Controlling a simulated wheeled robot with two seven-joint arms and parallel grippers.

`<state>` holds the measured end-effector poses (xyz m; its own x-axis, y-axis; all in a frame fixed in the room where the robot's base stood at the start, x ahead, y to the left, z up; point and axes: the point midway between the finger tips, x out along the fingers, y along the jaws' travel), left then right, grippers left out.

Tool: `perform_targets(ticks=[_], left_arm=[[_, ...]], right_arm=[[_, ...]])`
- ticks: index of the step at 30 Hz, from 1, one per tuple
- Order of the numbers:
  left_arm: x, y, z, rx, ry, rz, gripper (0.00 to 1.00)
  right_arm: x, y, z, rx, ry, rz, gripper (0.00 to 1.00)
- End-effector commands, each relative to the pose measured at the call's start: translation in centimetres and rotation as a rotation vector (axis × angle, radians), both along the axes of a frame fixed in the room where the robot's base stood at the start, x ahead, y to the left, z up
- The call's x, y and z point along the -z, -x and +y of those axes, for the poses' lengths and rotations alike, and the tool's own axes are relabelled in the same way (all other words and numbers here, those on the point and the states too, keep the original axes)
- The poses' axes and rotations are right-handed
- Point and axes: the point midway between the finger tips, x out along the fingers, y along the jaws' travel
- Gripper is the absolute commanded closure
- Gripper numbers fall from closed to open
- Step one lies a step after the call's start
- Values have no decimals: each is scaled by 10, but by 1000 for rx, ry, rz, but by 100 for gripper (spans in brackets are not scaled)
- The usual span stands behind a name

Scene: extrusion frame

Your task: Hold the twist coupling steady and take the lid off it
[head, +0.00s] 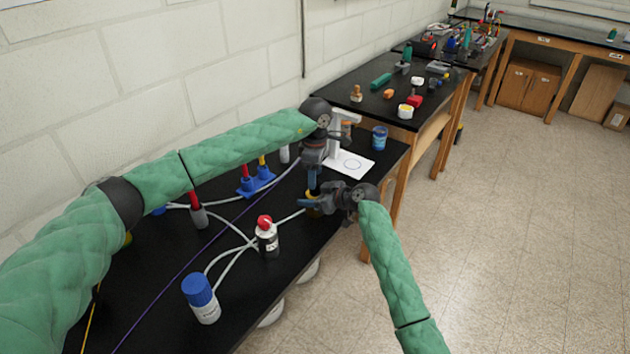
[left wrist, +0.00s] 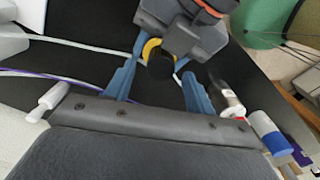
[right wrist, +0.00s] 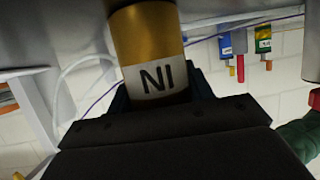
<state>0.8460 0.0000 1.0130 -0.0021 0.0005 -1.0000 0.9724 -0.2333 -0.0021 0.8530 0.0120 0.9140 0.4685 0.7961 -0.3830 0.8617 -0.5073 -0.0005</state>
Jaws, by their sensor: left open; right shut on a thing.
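The twist coupling shows in the right wrist view as a gold cylinder (right wrist: 148,35) with a pale band marked "NI". My right gripper (head: 308,203) is shut around it, mostly hiding it in the head view. In the left wrist view the coupling's yellow rim (left wrist: 150,46) surrounds a round black top (left wrist: 160,67), which appears to be the lid. My left gripper (left wrist: 159,73) is open above it, with one blue finger on each side. Gaps show between the fingers and the lid. In the head view the left gripper (head: 314,183) points down over the coupling.
A red-capped bottle (head: 266,238) and a blue-capped bottle (head: 201,298) stand on the black bench among loose white cables. A blue cup (head: 379,138) and a white sheet (head: 349,164) are at the bench's far end. The bench edge runs close by the right gripper.

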Motion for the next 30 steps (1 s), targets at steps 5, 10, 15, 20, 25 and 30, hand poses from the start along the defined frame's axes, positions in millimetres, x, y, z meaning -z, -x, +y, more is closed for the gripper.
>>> perform_targets(ticks=[5,10,15,20,25,30], left_arm=[[-12,0,0,0,0,-1,58],[-35,0,0,0,0,-2,58],[-30,1,0,0,0,1,58],[-15,1,0,0,0,2,58],[8,1,0,-1,1,2,58],[31,1,0,-1,0,2,58]], right_arm=[[0,0,0,0,0,0,100],[0,0,0,0,0,0,100],[0,0,0,0,0,0,100],[0,0,0,0,0,0,100],[0,0,0,0,0,0,100],[0,0,0,0,0,0,100]])
